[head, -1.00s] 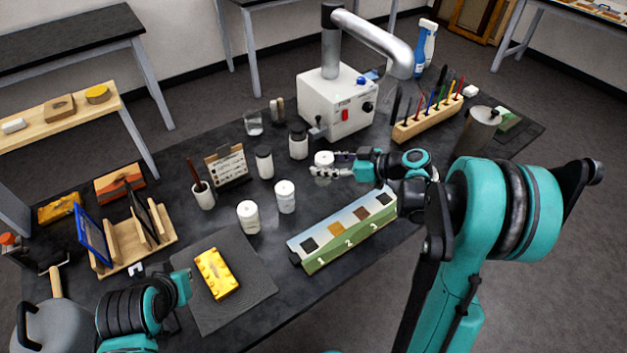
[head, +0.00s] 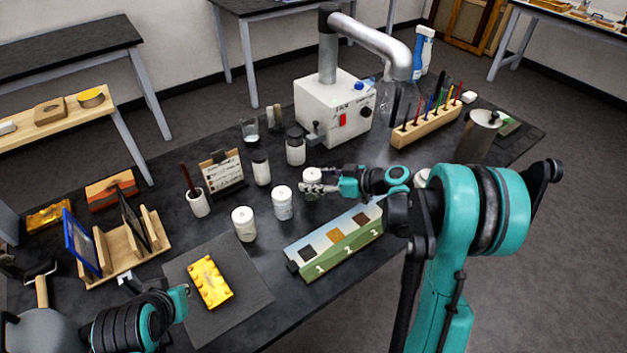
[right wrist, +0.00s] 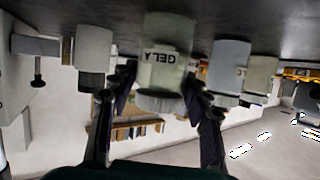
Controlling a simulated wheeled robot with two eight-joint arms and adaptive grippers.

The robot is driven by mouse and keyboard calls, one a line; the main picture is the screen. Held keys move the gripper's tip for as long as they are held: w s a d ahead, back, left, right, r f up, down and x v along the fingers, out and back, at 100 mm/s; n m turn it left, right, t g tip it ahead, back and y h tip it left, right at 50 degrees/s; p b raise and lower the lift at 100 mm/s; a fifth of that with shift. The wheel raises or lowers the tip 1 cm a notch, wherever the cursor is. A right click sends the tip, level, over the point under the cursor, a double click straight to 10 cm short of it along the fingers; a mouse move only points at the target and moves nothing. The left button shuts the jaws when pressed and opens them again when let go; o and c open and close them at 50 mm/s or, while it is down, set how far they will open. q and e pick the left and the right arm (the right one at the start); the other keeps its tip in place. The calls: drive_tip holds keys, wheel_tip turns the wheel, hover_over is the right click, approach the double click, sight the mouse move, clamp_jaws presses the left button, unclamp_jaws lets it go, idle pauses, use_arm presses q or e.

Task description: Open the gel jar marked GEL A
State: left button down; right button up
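The jar marked GEL A (right wrist: 165,45) hangs upside down in the right wrist view, its pale lid (right wrist: 160,100) toward me. In the head view its white lid (head: 313,174) shows, the body mostly hidden by my fingers. My right gripper (head: 320,181) is at this jar, one finger on each side. In the wrist view its fingers (right wrist: 158,95) are spread around the jar near the lid; firm contact is not clear. Two other white-lidded jars (head: 244,222) (head: 282,202) stand to the left. My left gripper (head: 180,300) is beside the grey mat, its fingers unclear.
A fragment holder with numbered slots (head: 335,245) lies just in front of the right gripper. A yellow block (head: 210,282) lies on the grey mat (head: 255,290). A wooden rack (head: 125,255) is left.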

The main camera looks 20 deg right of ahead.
drive_tip(key=shift+o, duration=0.9)
drive_tip(key=shift+r, duration=0.1)
